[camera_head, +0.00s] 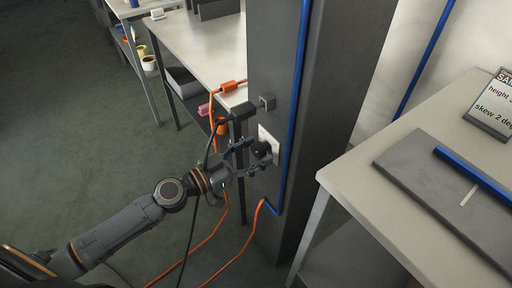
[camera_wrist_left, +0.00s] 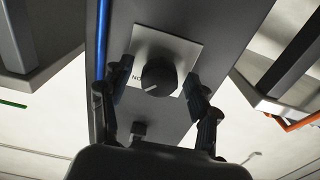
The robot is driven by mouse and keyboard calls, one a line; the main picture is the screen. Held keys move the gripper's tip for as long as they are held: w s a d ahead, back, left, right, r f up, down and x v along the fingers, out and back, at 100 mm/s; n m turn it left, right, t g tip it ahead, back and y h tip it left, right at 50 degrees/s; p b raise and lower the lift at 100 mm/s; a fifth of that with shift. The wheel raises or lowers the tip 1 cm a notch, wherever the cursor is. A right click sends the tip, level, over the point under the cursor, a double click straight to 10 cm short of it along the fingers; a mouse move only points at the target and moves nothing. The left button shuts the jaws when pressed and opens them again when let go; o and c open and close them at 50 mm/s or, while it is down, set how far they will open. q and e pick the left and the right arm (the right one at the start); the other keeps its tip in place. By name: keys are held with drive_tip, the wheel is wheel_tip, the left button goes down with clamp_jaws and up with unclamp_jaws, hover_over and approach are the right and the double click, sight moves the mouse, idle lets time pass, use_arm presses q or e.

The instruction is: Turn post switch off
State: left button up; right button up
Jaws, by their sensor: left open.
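The post switch is a round black knob (camera_wrist_left: 159,76) on a pale square plate (camera_wrist_left: 165,45), fixed to the dark grey post (camera_head: 265,215). In the left wrist view the plate carries lettering beside the knob that looks like ON upside down, and a white mark on the knob points toward the lower left. The plate (camera_head: 273,140) also shows in the head view, partly hidden by my left gripper (camera_head: 252,153). My left gripper is open in front of the plate, with a finger on either side of the knob. I cannot tell whether they touch it.
A blue pipe (camera_head: 295,110) runs down the post beside the plate. A small grey box (camera_head: 267,101) sits above it. Orange cables (camera_head: 232,235) hang near my arm to the floor. A table with a grey board (camera_head: 430,180) stands at right, another table (camera_head: 195,45) behind.

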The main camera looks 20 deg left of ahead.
use_arm(q)
drive_tip(key=shift+w+d, duration=0.2)
drive_tip(key=shift+w, duration=0.05)
use_arm(e)
drive_tip(key=shift+s+f, duration=0.2)
drive_tip(key=shift+f, duration=0.2)
use_arm(q)
drive_tip(key=c, duration=1.2)
